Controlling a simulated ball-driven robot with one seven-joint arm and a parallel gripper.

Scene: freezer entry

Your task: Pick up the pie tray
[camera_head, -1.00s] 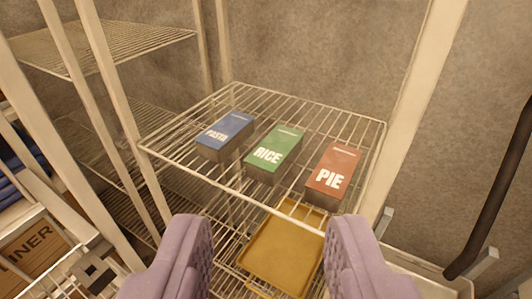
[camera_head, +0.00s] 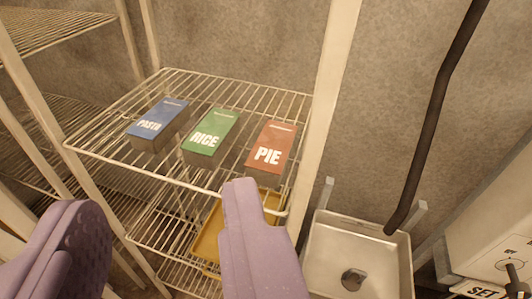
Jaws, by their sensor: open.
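The pie tray (camera_head: 270,148) is a red-brown box with white "PIE" lettering. It lies on the wire shelf at the right end of a row, beside a green rice box (camera_head: 211,135) and a blue pasta box (camera_head: 158,121). My gripper (camera_head: 165,215) is open and empty, its two purple fingers wide apart in the foreground. The right finger's tip is just below the pie tray in the picture; the left finger is far to the lower left. In the picture, nothing covers the pie tray.
The wire shelf (camera_head: 235,88) has a front rail and a pale upright post (camera_head: 327,100) at its right. A yellow tray (camera_head: 208,235) sits on a lower shelf. A metal sink (camera_head: 325,262), a dark pipe (camera_head: 436,120) and a control box (camera_head: 500,235) are at the right.

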